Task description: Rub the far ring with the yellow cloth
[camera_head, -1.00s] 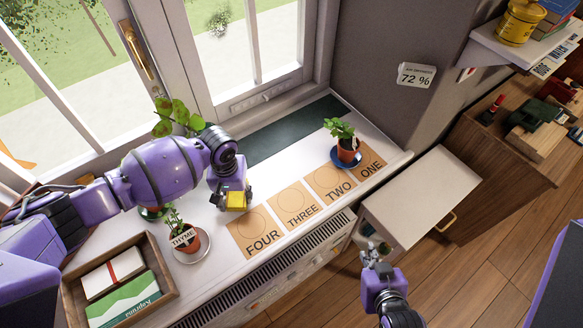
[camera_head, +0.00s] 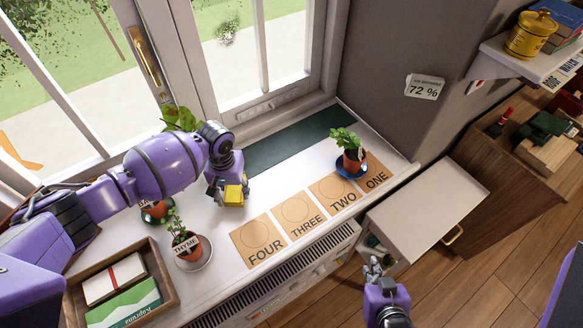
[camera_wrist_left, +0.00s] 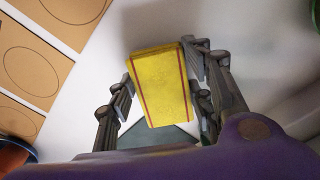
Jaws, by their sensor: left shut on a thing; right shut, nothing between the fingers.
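My left gripper (camera_head: 230,186) is shut on the yellow cloth (camera_head: 233,194), a folded yellow block with red stripes in the left wrist view (camera_wrist_left: 160,85). Cards THREE (camera_head: 299,214), TWO (camera_head: 335,190) and ONE (camera_head: 378,178) run away to the right. Thin rings show on FOUR, THREE and TWO; a potted plant (camera_head: 352,158) on a blue saucer hides most of ONE. My right gripper (camera_head: 372,266) is shut and empty beside the sill.
The thyme pot (camera_head: 188,248) on its saucer and a wooden tray (camera_head: 170,285) with boxes stand at the left. Another pot (camera_head: 155,208) is behind my left arm. A dark green strip (camera_head: 295,140) lies along the window. A white-topped cabinet (camera_head: 425,205) stands at the right.

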